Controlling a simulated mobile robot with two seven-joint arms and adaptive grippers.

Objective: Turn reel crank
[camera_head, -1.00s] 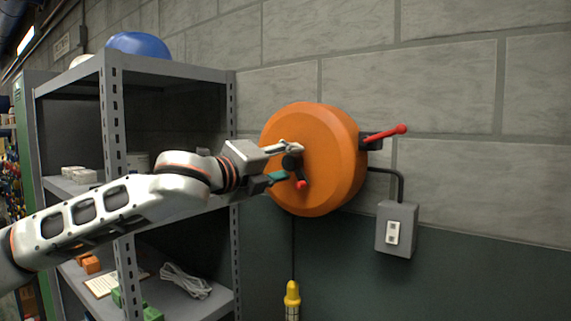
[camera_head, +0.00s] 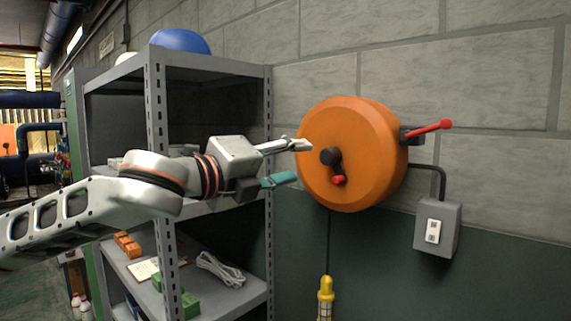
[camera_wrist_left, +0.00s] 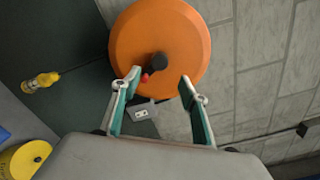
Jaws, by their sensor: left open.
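The orange reel (camera_head: 352,185) is mounted on the wall and also shows in the left wrist view (camera_wrist_left: 185,40). Its dark crank (camera_head: 333,162) sits at the centre of its face, with a red-tipped end (camera_head: 339,180) pointing down. In the left wrist view the dark crank hub (camera_wrist_left: 156,63) lies ahead of and between the finger lines. My left gripper (camera_head: 296,163) is open and empty, just left of the crank and apart from it. Its open fingers also show in the left wrist view (camera_wrist_left: 160,80). My right gripper is not in view.
A red lever (camera_head: 430,130) sticks out at the reel's right. A grey switch box (camera_head: 437,229) is on the wall below it. A yellow work light (camera_head: 325,296) hangs under the reel on a cord. A grey metal shelf (camera_head: 158,120) stands close behind my left arm.

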